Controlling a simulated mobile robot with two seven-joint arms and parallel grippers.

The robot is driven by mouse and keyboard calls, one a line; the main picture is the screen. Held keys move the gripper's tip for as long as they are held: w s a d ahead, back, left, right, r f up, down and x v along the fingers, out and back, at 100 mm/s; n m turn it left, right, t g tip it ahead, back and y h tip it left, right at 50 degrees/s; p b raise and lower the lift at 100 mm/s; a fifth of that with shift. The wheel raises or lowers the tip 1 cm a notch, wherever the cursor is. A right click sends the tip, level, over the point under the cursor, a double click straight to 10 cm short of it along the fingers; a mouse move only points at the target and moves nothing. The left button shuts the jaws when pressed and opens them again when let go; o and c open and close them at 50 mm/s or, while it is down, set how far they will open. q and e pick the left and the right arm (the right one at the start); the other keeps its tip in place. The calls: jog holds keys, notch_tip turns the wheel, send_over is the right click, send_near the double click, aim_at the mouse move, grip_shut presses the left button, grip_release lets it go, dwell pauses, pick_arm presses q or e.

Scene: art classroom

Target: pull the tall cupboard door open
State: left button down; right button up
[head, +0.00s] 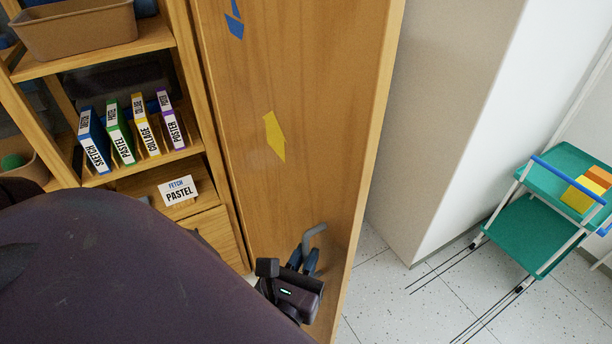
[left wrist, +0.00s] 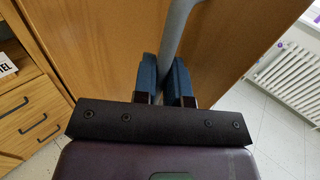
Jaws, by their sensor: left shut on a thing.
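The tall cupboard door (head: 325,110) is a wooden panel with blue and yellow shapes on it, right of the shelves in the head view. It also fills the middle of the left wrist view (left wrist: 95,45). Its grey bar handle (head: 314,231) is low on the panel. My left gripper (head: 305,260) is shut on this handle. In the left wrist view the handle (left wrist: 174,30) runs between the two blue finger pads (left wrist: 163,80). I cannot tell whether the door stands ajar. My right gripper is out of view.
Shelves at left hold a brown bin (head: 75,35), several upright books (head: 125,130) and a "FETCH PASTEL" card (head: 179,190), above drawers (left wrist: 30,110). A green trolley (head: 525,222) stands at right. Speckled floor (head: 385,305) is clear between door and trolley. A radiator (left wrist: 288,80) is on the wall.

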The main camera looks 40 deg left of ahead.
pick_arm(q)
jog(key=shift+a+r, duration=0.1)
jog(key=shift+r, duration=0.05)
jog(key=c, duration=1.2)
grip_release()
jog(key=shift+a, duration=0.1)
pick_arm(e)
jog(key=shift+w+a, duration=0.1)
pick_arm(q)
jog(key=shift+s+d+f+b, duration=0.25)
jog(key=shift+s+f+b, duration=0.05)
jog(key=shift+s+b, duration=0.1)
jog(key=b+v, duration=0.3)
jog(key=v, duration=0.7)
jog(key=shift+r, duration=0.25)
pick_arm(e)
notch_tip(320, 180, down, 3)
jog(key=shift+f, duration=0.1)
